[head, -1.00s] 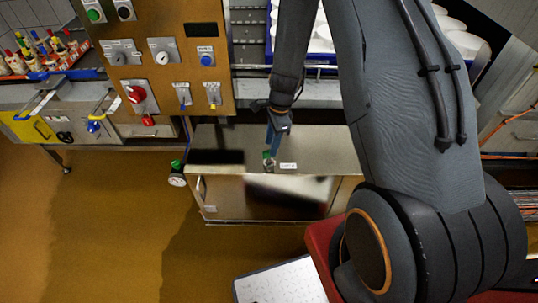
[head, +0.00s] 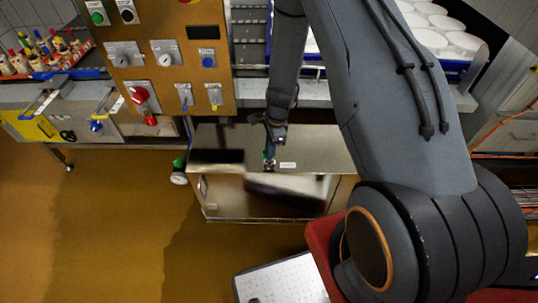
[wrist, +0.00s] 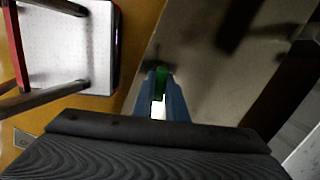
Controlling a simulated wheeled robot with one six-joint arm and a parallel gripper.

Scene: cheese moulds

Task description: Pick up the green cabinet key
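The green cabinet key (head: 269,158) is at the top front edge of the steel cabinet (head: 320,160), beside a small white label (head: 287,165). It is small in the head view. My gripper (head: 270,154) reaches down onto it from above. In the wrist view the green key (wrist: 161,82) shows between the tips of my two blue fingers (wrist: 161,88). The lower part of the key is hidden.
A brown control panel (head: 165,60) with knobs and switches stands left of my arm. A round gauge (head: 179,178) sits at the cabinet's left side. White moulds (head: 440,38) stand in a blue crate at the back right. The floor (head: 90,230) at left is clear.

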